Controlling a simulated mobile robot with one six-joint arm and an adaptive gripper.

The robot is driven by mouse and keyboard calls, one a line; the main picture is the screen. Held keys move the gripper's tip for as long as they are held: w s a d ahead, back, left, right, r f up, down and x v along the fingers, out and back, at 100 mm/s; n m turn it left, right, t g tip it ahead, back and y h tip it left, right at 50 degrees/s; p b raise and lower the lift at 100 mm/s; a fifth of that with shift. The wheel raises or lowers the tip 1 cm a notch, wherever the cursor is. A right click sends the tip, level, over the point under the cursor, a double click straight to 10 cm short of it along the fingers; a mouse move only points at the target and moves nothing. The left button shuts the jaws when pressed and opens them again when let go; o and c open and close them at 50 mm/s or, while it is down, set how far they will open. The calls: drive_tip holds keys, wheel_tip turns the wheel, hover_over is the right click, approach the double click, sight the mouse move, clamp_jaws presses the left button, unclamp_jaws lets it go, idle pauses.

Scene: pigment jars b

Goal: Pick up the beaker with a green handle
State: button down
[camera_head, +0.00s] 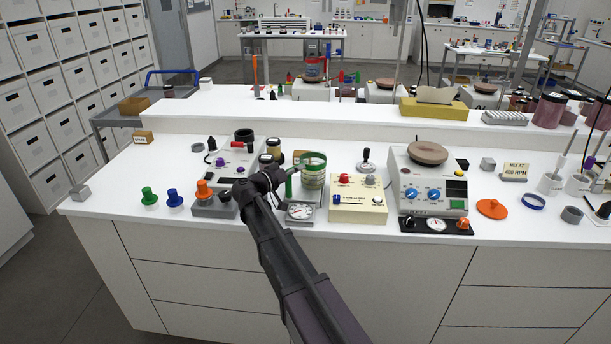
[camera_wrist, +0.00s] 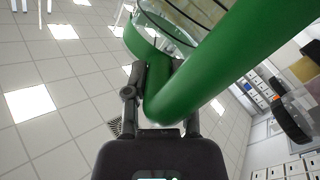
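The beaker (camera_head: 314,178) is clear glass with a green band at its rim and a green handle (camera_head: 289,184) on its left side. It appears upright, just behind a small round-gauge device (camera_head: 300,212); I cannot tell whether its base touches anything. My gripper (camera_head: 271,176) is at the handle, left of the glass. In the wrist view the thick green handle (camera_wrist: 165,100) passes between the fingers of my gripper (camera_wrist: 160,88). The fingers lean in against it and look closed on it; the right finger is partly hidden behind the handle. Part of the glass (camera_wrist: 165,38) shows above.
A cream box with knobs (camera_head: 358,200) stands close right of the beaker, and a hotplate (camera_head: 428,180) beyond it. Jars (camera_head: 273,148) stand behind left. An orange-knobbed device (camera_head: 205,195) and green and blue stoppers (camera_head: 149,196) are left. A raised white shelf (camera_head: 300,115) runs behind.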

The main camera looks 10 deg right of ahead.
drive_tip(key=shift+r, duration=0.15)
idle(0.3)
drive_tip(key=shift+r+p, duration=1.75)
drive_tip(key=shift+p, duration=0.15)
drive_tip(key=s+a+r+p, duration=0.1)
drive_tip(key=s+a, duration=0.3)
drive_tip(key=s, duration=1.1)
drive_tip(key=shift+s+a, duration=0.2)
drive_tip(key=shift+w+r, duration=0.15)
drive_tip(key=shift+m+g, duration=0.3)
drive_tip(key=shift+m, duration=0.2)
drive_tip(key=w+r+p, duration=0.1)
drive_tip(key=w, duration=0.3)
drive_tip(key=w+r+p, duration=0.1)
drive_tip(key=w, duration=0.4)
drive_tip(key=w+d+r+p, duration=0.1)
drive_tip(key=w, duration=0.4)
drive_tip(key=shift+f, duration=0.1)
drive_tip(key=shift+f+b, duration=3.15)
drive_tip(key=shift+f, duration=0.15)
drive_tip(key=shift+f+b, duration=0.6)
